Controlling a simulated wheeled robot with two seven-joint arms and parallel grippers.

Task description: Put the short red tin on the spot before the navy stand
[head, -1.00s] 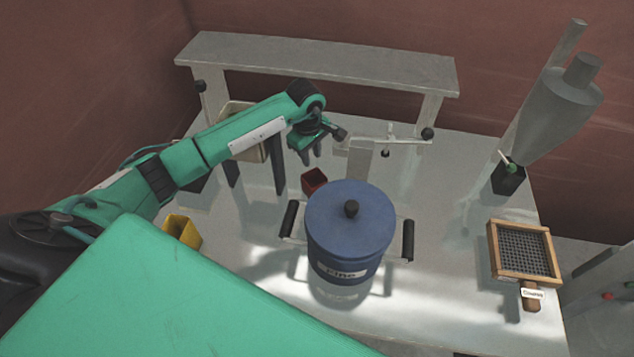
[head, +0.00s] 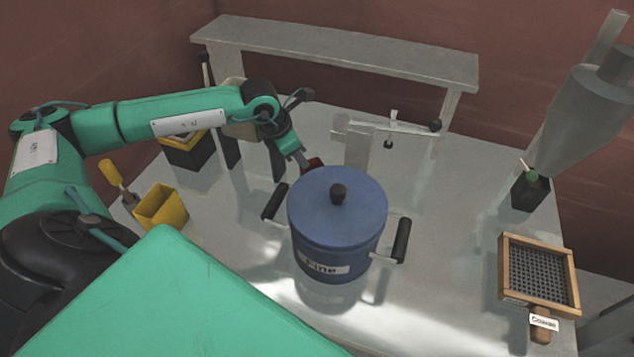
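The short red tin (head: 315,164) stands on the table behind the blue lidded pot, which hides its lower part. My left gripper (head: 301,161) reaches down at the tin's left side, its fingers at or very near the tin. The view does not show clearly whether they are closed on it. A dark stand (head: 230,150) with two legs holds a beige container (head: 240,128) behind my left arm; whether it is navy is hard to tell. My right gripper is not in view.
The blue pot (head: 338,225) labelled "Fine" has black side handles and stands close in front of the tin. A balance (head: 385,128), a grey shelf (head: 340,55), a framed sieve (head: 538,275), a grey hopper (head: 580,120) and a yellow scoop box (head: 163,207) surround it.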

